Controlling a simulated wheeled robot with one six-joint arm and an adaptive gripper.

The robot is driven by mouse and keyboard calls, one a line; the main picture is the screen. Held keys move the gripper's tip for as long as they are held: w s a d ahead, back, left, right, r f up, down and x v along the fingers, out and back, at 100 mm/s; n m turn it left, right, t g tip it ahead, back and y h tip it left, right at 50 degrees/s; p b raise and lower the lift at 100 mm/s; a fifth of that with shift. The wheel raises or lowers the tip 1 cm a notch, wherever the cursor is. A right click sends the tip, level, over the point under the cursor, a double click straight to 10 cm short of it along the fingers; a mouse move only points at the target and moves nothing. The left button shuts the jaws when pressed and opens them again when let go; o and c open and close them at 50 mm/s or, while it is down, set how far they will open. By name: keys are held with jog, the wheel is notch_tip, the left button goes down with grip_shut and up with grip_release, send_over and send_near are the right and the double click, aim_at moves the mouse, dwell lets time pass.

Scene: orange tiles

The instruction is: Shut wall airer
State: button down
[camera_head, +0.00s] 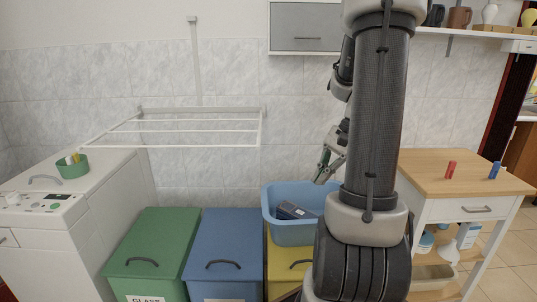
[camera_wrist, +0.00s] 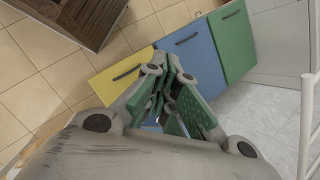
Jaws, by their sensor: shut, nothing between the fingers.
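The wall airer (camera_head: 190,131) is a white frame with several bars, fixed to the tiled wall left of centre in the head view. It is folded out and stands roughly level above the bins. A white upright strip (camera_head: 196,62) runs up the wall above it. Part of a white rail, likely the airer, shows at the right edge of the wrist view (camera_wrist: 308,125). My gripper (camera_head: 322,180) is right of the airer and lower, apart from it, above the blue tub. In the wrist view my gripper (camera_wrist: 168,112) has its green-padded fingers together, with nothing held.
Green (camera_head: 150,252), blue (camera_head: 224,250) and yellow (camera_head: 285,265) bins stand below the airer. A light blue tub (camera_head: 290,232) holds a dark item. A white washing machine (camera_head: 60,215) is at left, a wood-topped trolley (camera_head: 465,174) at right. A grey cabinet (camera_head: 307,30) hangs above.

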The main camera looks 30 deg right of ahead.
jog(key=w+d+r+m+t+y, duration=0.1)
jog(key=w+r+m+t+y, duration=0.3)
jog(key=w+m, duration=0.65)
jog(key=w+a+f, duration=0.2)
jog(key=w+a, duration=0.4)
jog(key=a, duration=0.2)
jog(key=shift+a+n+t+y, duration=0.15)
jog(key=shift+n+t+y, duration=0.15)
jog(key=shift+n+t, duration=0.1)
